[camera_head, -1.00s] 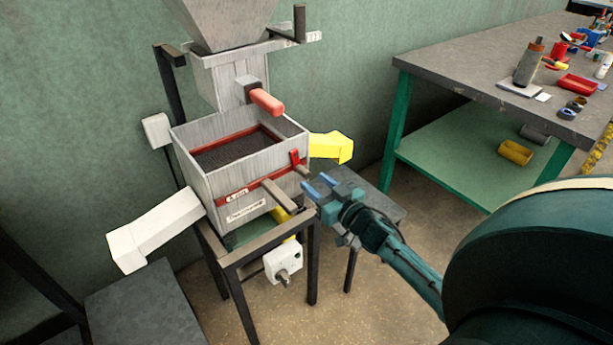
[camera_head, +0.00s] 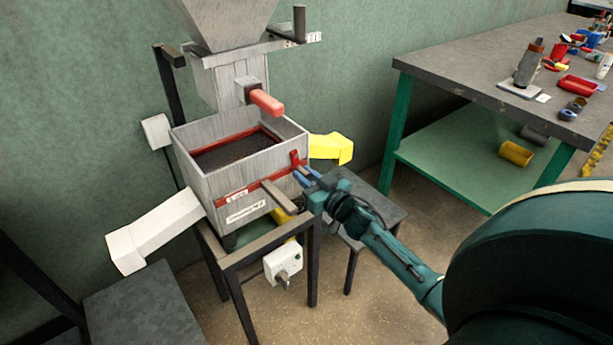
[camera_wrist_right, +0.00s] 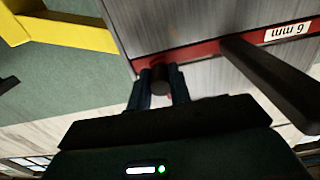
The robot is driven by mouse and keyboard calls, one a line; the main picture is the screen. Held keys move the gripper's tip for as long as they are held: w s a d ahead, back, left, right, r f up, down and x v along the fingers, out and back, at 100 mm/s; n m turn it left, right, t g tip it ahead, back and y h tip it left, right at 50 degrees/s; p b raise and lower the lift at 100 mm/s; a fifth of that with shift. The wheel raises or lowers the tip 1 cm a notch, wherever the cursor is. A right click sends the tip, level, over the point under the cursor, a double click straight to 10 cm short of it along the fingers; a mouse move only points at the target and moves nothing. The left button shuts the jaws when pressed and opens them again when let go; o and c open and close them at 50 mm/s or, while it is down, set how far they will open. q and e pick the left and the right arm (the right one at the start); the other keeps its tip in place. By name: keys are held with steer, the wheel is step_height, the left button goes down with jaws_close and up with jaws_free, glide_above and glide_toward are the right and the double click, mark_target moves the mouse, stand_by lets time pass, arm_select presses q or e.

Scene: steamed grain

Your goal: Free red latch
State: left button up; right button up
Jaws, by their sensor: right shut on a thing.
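The red latch (camera_head: 296,159) is on the right corner of the grey sieve box (camera_head: 240,185), beside the red band along its side. In the right wrist view the dark round knob (camera_wrist_right: 160,79) in front of the red strip (camera_wrist_right: 195,50) sits between my blue fingers. My right gripper (camera_head: 305,176) is at that corner, shut on the latch's knob; it also shows in the right wrist view (camera_wrist_right: 160,86). The fingers partly hide the latch's lower end in the head view. My left gripper is not in view.
A red-gripped lever (camera_head: 266,102) is above the box. A green-legged workbench (camera_head: 455,84) stands right.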

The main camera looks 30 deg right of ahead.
jaws_close()
steer(key=shift+d, duration=0.1)
steer(key=d+n, duration=0.1)
steer(key=n, duration=0.1)
steer(key=d+r+n, duration=0.1)
steer(key=n, duration=0.5)
steer(key=shift+w+d+r+p, duration=0.1)
steer(key=shift+d+r+p, duration=0.25)
steer(key=shift+d, duration=0.05)
steer(key=n, duration=0.1)
steer(key=r+n, duration=0.1)
steer(key=n, duration=0.1)
steer(key=shift+d+r+n, duration=0.1)
steer(key=shift+d+n, duration=0.2)
steer(key=shift+d, duration=0.1)
steer(key=shift+d+r+n, duration=0.1)
steer(key=shift+r+n, duration=0.4)
steer(key=shift+n, duration=0.65)
steer(key=shift+d+r+n, duration=0.1)
steer(key=shift+r+n, duration=0.35)
steer(key=shift+n, duration=0.7)
steer(key=shift+w, duration=0.1)
steer(key=o, duration=0.6)
jaws_free()
